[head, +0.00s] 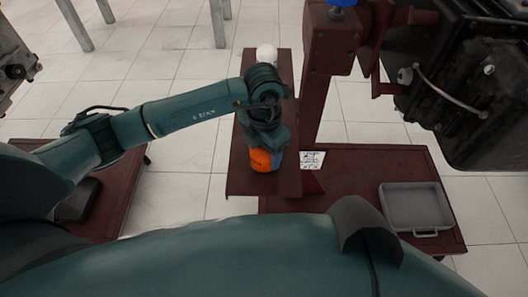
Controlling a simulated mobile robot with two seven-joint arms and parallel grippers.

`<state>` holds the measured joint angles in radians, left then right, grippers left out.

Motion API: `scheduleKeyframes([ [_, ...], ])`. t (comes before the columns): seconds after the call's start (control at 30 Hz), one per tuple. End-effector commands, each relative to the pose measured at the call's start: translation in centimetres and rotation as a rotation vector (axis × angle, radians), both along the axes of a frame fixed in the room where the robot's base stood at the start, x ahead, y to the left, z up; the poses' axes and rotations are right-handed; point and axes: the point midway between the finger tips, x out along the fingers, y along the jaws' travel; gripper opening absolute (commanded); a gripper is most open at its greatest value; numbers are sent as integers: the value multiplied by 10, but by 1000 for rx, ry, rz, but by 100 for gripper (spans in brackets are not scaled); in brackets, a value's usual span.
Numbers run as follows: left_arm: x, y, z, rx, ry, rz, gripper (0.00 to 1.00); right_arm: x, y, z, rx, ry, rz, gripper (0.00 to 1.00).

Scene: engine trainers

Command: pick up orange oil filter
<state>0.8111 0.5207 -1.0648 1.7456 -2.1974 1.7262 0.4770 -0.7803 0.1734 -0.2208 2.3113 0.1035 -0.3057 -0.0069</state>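The orange oil filter (261,160) stands on a narrow dark red platform in the head view, with a blue and white band low on its side. My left gripper (264,146) points down right over it, and the wrist hides the filter's top. The fingers are too dark and too covered to show whether they are around the filter or just above it. My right gripper is not in view.
A white filter-like object (266,54) stands at the platform's far end. A dark red stand post (322,90) rises close to the right of my gripper, with a black engine (470,90) beyond it. A grey tray (415,206) lies at the right. A patterned card (312,160) lies beside the post.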

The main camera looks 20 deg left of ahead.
Motion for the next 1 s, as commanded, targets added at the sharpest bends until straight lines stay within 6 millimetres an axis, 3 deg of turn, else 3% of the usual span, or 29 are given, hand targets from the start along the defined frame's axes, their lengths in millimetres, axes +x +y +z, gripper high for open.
scheduleKeyframes([
  [0.3,0,0,0,0,0,0,30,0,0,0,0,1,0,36],
  [0.57,1,0,4,-1,-3,0,30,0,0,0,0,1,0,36],
  [0.67,1,0,14,-1,-4,0,30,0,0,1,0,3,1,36],
  [1.0,1,0,80,-1,-5,0,30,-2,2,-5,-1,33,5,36],
])
